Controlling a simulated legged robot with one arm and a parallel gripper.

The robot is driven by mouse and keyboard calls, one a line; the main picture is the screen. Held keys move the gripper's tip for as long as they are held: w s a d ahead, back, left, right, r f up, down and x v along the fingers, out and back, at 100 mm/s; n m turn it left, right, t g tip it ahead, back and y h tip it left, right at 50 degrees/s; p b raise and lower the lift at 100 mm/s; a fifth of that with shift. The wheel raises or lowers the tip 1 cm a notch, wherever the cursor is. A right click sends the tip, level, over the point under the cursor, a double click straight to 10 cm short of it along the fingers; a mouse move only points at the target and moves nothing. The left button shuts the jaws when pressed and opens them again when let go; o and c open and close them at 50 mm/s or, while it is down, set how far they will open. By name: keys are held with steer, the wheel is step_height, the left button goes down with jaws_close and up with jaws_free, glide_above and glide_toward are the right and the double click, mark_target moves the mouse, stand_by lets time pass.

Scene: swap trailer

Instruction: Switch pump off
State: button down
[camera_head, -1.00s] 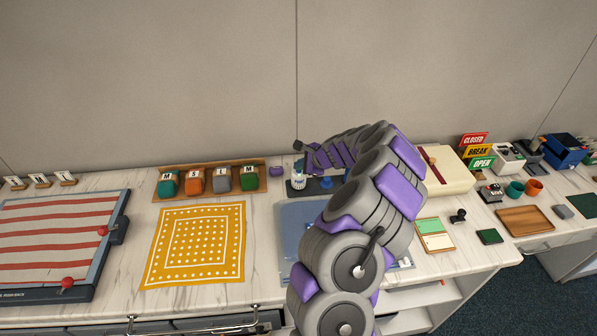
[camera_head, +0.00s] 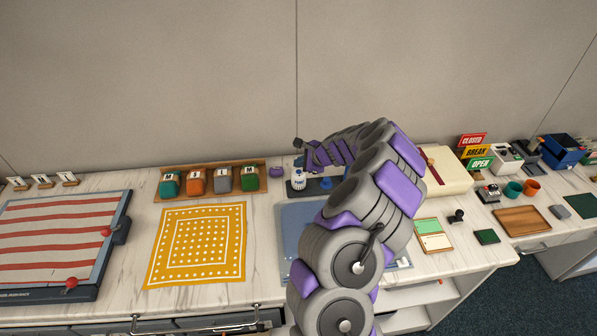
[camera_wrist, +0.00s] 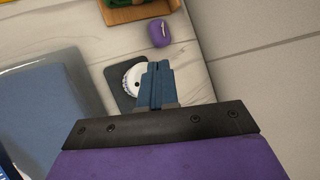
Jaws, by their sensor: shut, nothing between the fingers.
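A white round piece with dark marks (camera_wrist: 132,78) sits on a dark base plate (camera_wrist: 122,92) in the wrist view. The same white piece shows in the head view (camera_head: 298,182), at the back of the counter behind a blue-grey panel (camera_head: 296,222). I cannot tell for certain that it is the pump's switch. My gripper (camera_wrist: 158,70) has its blue fingers shut and empty, overlapping the right side of the white piece in the wrist view. Contact cannot be told. A blue knob (camera_head: 326,183) stands on the same base, to the right.
A purple rounded object (camera_wrist: 159,33) lies close by. A wooden rack (camera_head: 209,195) holds several coloured blocks. A yellow dotted cloth (camera_head: 197,244) lies flat at left. A cream box (camera_head: 447,178) stands right of my arm. The wall (camera_head: 150,80) is close behind.

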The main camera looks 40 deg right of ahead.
mark_target(301, 173)
steer(key=shift+r, duration=0.1)
step_height(301, 173, up, 6)
steer(key=p, duration=0.5)
stand_by(0.5)
